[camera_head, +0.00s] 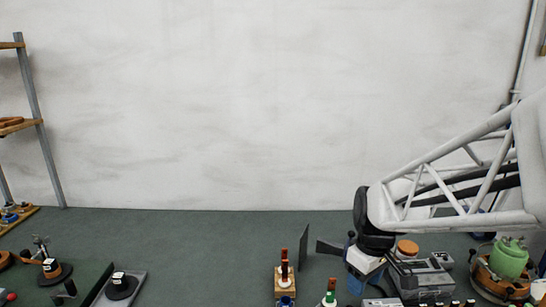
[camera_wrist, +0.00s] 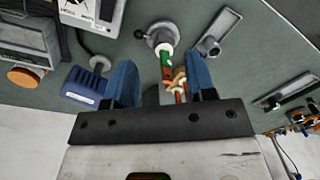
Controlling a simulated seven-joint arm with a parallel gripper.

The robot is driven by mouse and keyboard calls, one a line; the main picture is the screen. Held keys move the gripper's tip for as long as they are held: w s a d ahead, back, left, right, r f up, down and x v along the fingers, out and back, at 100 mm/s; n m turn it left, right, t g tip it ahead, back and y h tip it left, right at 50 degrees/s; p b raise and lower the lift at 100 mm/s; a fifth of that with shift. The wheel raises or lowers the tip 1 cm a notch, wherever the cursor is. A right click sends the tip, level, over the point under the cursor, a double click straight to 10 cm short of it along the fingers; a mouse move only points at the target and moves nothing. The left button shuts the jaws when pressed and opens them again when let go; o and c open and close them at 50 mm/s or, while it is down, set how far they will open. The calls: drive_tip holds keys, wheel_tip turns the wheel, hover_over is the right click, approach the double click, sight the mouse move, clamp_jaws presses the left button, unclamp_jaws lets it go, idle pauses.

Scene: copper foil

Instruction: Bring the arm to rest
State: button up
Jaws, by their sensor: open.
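My white lattice arm reaches in from the right in the head view and ends at a dark joint. In the wrist view the two blue fingers of my gripper (camera_wrist: 161,66) stand wide apart on a dark bar. Nothing is gripped between them. A green, red and white upright piece (camera_wrist: 166,62) shows in the gap, beyond the fingers. An orange piece (camera_wrist: 180,82) shows beside it, near the right finger. I cannot tell how far below the fingers they are.
Grey equipment (camera_head: 424,277) and a green vessel on an orange-brown base (camera_head: 509,258) crowd the right side. A small wooden stand (camera_head: 285,292) and a green-white piece (camera_head: 329,294) are left of the gripper. A shelf (camera_head: 42,120) stands far left. The air before the wall is clear.

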drive_tip(key=s+r+m+t, duration=0.1)
drive_tip(key=s+r+m, duration=0.2)
drive_tip(key=s, duration=0.4)
drive_tip(key=s+a+r+m+t, duration=0.1)
drive_tip(key=s+r+m, duration=0.2)
drive_tip(key=s, duration=0.5)
drive_tip(key=shift+s+a+r+m+t+h, duration=0.2)
drive_tip(key=shift+a+r+m+t+h, duration=0.15)
drive_tip(key=shift+m, duration=0.25)
drive_tip(key=shift+f, duration=0.1)
